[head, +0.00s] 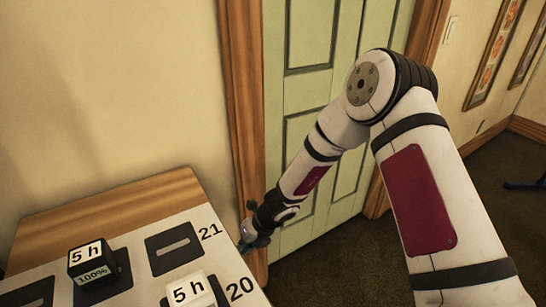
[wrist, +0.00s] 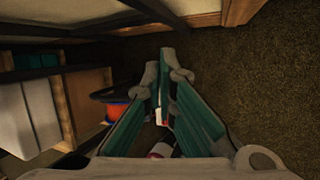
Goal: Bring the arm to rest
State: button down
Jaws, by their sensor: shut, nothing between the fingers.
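My arm reaches from the lower right of the head view up to a bent elbow, then down and left. My gripper (head: 250,240) hangs at the right edge of the table (head: 120,205), beside the number 21 on its white panel. In the wrist view the green-padded fingers of my gripper (wrist: 168,70) come together at their tips. They are shut with nothing between them. The tips are small and dark in the head view, so I cannot tell there whether they touch the table.
A black block (head: 90,262) marked "5 h" and a white-topped block (head: 190,291) stand on the panel. An empty slot (head: 174,249) lies by 21. A green door (head: 310,100) stands behind. The wrist view shows a red-orange object (wrist: 116,116) and dark carpet (wrist: 255,90).

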jog(key=s+d+r+n, duration=0.25)
jog(key=r+n, duration=0.25)
jog(key=r, duration=0.4)
jog(key=s+d+r+n, duration=0.25)
jog(key=r+n, duration=0.35)
jog(key=r, duration=0.3)
jog(key=s+d+r+n, duration=0.25)
jog(key=r+n, duration=0.25)
jog(key=r, duration=0.3)
jog(key=s+d+r+n+h, duration=0.25)
jog(key=s+d+n, duration=0.25)
jog(key=s+d, duration=0.3)
jog(key=s+d+r+n+h, duration=0.1)
jog(key=s+d+r+n, duration=0.4)
jog(key=s, duration=0.5)
jog(key=s+d+r+n+h, duration=0.25)
jog(key=s+d+n, duration=0.25)
jog(key=s+d, duration=0.4)
notch_tip(320, 180, up, 18)
jog(key=a+t+p, duration=0.1)
jog(key=t+p, duration=0.1)
jog(key=p, duration=1.5)
jog(key=shift+s+a+r+t, duration=0.15)
jog(key=shift+s+t, duration=0.1)
jog(key=shift+t, duration=0.05)
